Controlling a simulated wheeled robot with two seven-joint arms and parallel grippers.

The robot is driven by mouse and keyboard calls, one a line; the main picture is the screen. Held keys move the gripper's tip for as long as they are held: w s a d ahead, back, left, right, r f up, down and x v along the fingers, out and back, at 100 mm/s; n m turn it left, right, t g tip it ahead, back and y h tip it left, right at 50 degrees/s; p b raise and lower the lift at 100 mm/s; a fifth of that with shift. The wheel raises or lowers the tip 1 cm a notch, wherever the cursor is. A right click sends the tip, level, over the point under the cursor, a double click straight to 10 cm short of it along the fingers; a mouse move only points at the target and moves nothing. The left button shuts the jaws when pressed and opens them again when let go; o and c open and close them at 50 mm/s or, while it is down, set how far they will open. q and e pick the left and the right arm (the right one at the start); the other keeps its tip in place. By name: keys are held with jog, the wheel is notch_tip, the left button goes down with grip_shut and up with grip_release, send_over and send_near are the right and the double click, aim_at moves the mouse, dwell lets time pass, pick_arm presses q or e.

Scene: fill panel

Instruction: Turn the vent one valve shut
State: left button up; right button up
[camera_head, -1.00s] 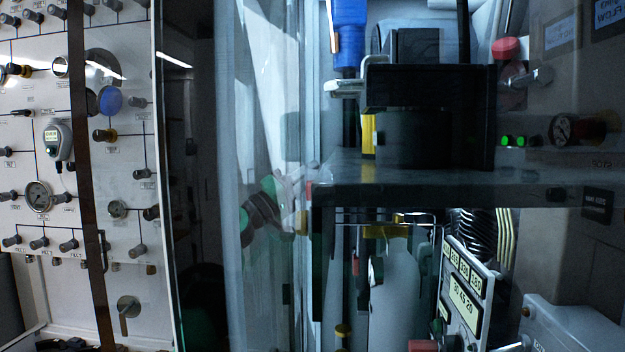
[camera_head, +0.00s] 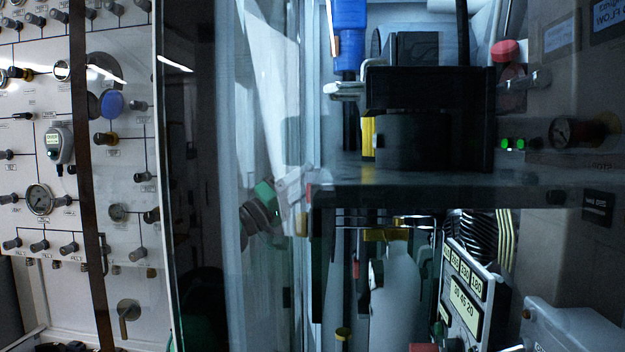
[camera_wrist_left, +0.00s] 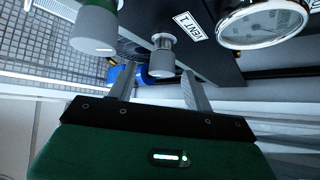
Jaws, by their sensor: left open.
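The vent one valve is a grey cylindrical knob (camera_wrist_left: 162,56) on a dark panel in the left wrist view, next to a white label reading VENT 1 (camera_wrist_left: 188,25). My left gripper (camera_wrist_left: 157,74) is open, with its two fingers pointing up toward the panel. The knob shows in the gap between the fingers. I cannot tell how far ahead of the fingertips it is, and nothing is visibly gripped. In the head view I cannot surely pick out this valve or my left gripper. My right gripper is not in view.
In the left wrist view, another grey knob with a green base (camera_wrist_left: 95,28) is at the upper left and a round gauge (camera_wrist_left: 262,24) at the upper right. In the head view, a white panel of valves (camera_head: 50,275) stands left, and a dark shelf (camera_head: 450,196) right.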

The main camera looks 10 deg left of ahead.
pick_arm(q)
jog(key=b+v, duration=0.1)
jog(key=v, duration=1.1)
jog(key=shift+b, duration=0.3)
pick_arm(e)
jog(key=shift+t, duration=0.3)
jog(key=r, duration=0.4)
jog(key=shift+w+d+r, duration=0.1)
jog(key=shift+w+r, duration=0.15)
